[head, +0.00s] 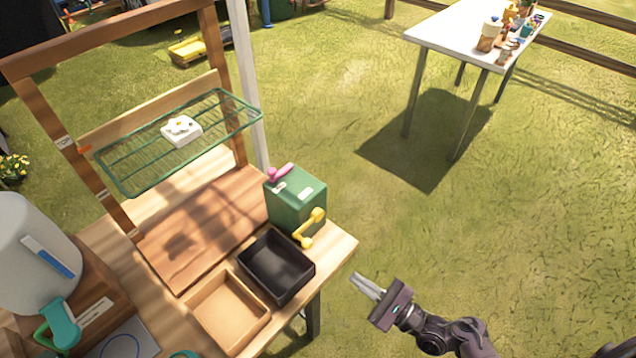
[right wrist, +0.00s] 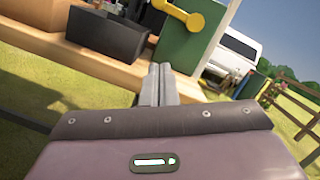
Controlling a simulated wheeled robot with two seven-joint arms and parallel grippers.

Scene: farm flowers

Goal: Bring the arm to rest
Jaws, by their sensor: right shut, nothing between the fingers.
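My right gripper (head: 367,286) is shut and empty in the head view. It hangs over the grass, to the right of the wooden workbench (head: 338,247) and apart from it. In the right wrist view its two fingers (right wrist: 159,84) lie together, pointing toward the bench's edge (right wrist: 75,62). My left gripper does not show in the head view.
A green box (head: 296,205) with a yellow crank stands at the bench's right end. A black tray (head: 292,291) and a tan tray (head: 205,311) sit before it. A green wire rack (head: 222,112) holds a white item (head: 181,131). A white table (head: 455,27) stands farther back. Open grass lies between.

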